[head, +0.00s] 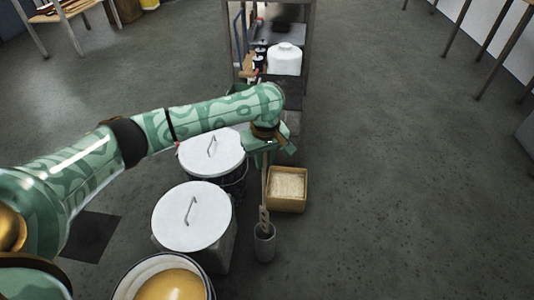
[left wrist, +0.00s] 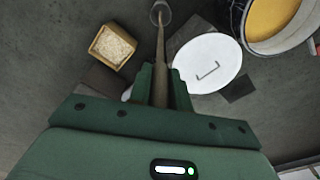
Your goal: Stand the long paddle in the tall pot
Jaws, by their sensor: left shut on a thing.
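The long paddle (head: 264,190) is a thin brown stick with a wider, pierced lower end. It hangs about upright from my left gripper (head: 266,150), which is shut on its upper part. In the left wrist view the paddle (left wrist: 161,45) runs away from between the fingers of my left gripper (left wrist: 160,72). The tall pot (head: 264,246) is a narrow grey cylinder standing on the floor. The pot (left wrist: 160,8) also shows at the top edge of the left wrist view. The paddle's lower end overlaps the pot's mouth; I cannot tell how deep it reaches. My right gripper is not in view.
A tan box of pale grains (head: 287,205) stands right beside the pot. White-lidded bins (head: 193,222) and an open tub with yellow contents (head: 140,290) stand to the left. A shelf rack (head: 307,50) stands behind.

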